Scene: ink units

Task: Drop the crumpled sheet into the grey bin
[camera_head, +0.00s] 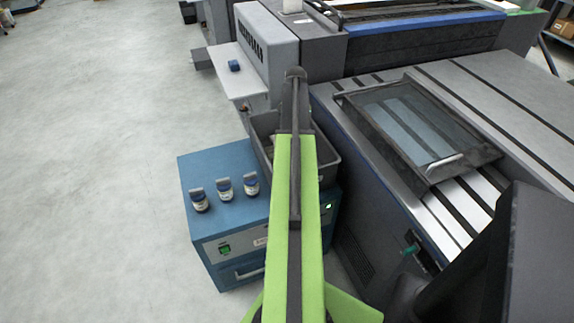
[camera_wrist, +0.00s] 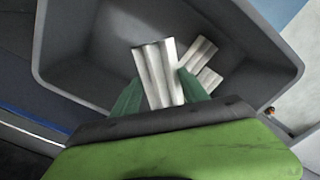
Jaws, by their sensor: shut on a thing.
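In the wrist view the bin (camera_wrist: 268,62) opens below my gripper and fills most of the picture. My gripper (camera_wrist: 161,92) has its two dark green fingers shut on a crumpled white sheet (camera_wrist: 154,62) with pleated folds. The held sheet shows over the bin's opening; its exact height above the floor of the bin is hard to tell. Another pleated white piece or two (camera_wrist: 206,75) lies inside the bin. The fingers are hidden in the head view.
A blue cabinet (camera_head: 222,165) carries several small dark-capped bottles (camera_head: 224,189) left of my arm. A large grey machine with a glass-topped hatch (camera_head: 415,125) stands close on the right. A small blue object (camera_head: 234,66) lies on a pale shelf. Open floor (camera_head: 90,170) spreads left.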

